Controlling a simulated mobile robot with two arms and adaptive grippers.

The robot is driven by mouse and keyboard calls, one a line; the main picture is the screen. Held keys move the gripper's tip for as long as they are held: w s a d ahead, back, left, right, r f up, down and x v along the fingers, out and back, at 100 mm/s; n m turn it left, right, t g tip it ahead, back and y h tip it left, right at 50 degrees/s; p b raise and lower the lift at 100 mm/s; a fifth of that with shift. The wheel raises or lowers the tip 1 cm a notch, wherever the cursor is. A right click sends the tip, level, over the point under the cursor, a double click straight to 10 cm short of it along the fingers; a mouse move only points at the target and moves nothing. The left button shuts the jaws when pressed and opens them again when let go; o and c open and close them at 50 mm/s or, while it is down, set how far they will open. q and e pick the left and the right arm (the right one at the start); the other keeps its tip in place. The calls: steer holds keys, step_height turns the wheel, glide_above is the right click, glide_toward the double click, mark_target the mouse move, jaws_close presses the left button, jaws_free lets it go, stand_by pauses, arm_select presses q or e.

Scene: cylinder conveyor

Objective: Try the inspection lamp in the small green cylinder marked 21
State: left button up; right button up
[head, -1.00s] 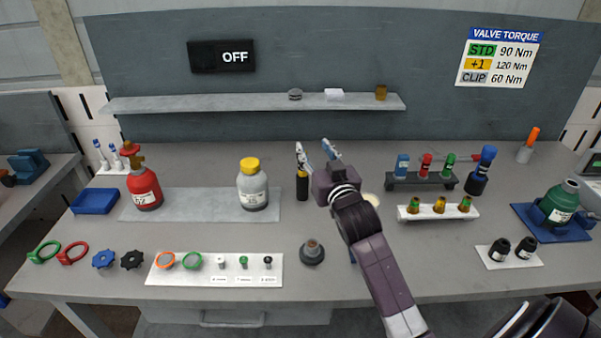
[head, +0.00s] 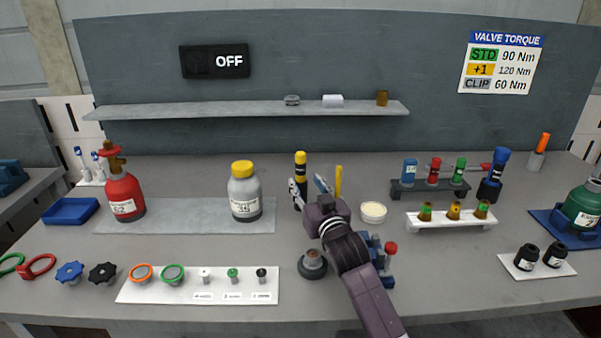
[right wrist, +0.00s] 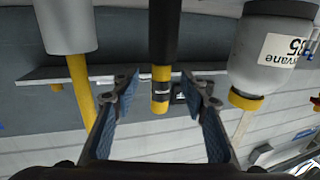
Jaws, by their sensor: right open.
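A black stick with a yellow top and yellow band (head: 300,162), which looks like the inspection lamp, stands upright near the middle of the bench. My right gripper (head: 308,185) is open and empty just in front of it. In the right wrist view, which looks upside down, the lamp (right wrist: 160,92) shows between the two open fingers (right wrist: 158,84), with a gap on each side. The small green cylinder (head: 583,208) sits in a blue tray at the right edge, partly cut off. Its number is too small to read. My left gripper is out of view.
A grey cylinder with a yellow cap (head: 245,195) stands left of the lamp. A yellow rod (head: 338,180) and a round cream tin (head: 373,212) are close on the right. A dark round fitting (head: 312,265) lies in front. The wall display (head: 214,61) reads OFF.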

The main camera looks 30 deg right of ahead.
mark_target(302, 178)
steer(key=x, duration=0.4)
steer(key=shift+w+p, duration=0.4)
steer(key=shift+w, duration=0.05)
steer(key=shift+r, duration=0.1)
jaws_close()
